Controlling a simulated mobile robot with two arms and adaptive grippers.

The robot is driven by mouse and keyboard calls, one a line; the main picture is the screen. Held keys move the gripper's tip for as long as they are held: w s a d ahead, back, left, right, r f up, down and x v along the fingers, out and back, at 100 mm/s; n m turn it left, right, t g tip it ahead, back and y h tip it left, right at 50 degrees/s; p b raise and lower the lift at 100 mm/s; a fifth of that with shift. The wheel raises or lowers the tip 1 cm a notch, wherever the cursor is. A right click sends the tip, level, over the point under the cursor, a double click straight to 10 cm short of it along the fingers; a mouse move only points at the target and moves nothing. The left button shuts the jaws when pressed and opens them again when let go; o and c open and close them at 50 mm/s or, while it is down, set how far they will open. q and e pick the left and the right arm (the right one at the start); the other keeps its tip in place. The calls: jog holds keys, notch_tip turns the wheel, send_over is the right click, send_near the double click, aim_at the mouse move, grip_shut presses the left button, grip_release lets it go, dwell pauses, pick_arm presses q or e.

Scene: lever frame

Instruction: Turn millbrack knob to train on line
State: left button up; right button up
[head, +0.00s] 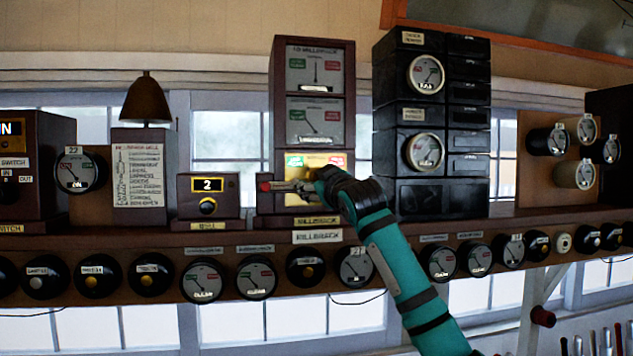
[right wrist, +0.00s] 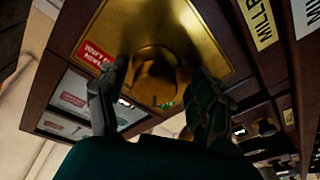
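The Millbrack instrument is a tall brown wooden case (head: 313,75) in the middle of the head view, with a brass plate (head: 320,161) low on its front. The plate bears a green and a red label. Its brass knob (right wrist: 155,75) shows in the right wrist view; in the head view my gripper hides it. My right gripper (head: 292,187) is in front of the plate. In the right wrist view its two fingers (right wrist: 155,92) stand apart, one on each side of the knob; contact is unclear. The red label (right wrist: 93,52) is beside the left finger. My left gripper is out of view.
A wooden box with a "2" display (head: 208,184) stands left of the case. A black instrument stack (head: 430,195) stands close on the right. Below, a shelf front carries several round dials (head: 256,278). A brass bell (head: 146,100) is farther left.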

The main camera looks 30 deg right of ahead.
jog(key=shift+r, duration=0.2)
jog(key=c, duration=0.4)
jog(key=shift+s+d+r, duration=0.1)
jog(key=shift+c, duration=0.4)
jog(key=shift+m+b, duration=0.65)
jog(key=shift+m, duration=0.15)
jog(key=m+h+b, duration=0.1)
jog(key=m, duration=0.1)
jog(key=shift+m+t, duration=0.3)
jog(key=shift+m, duration=0.3)
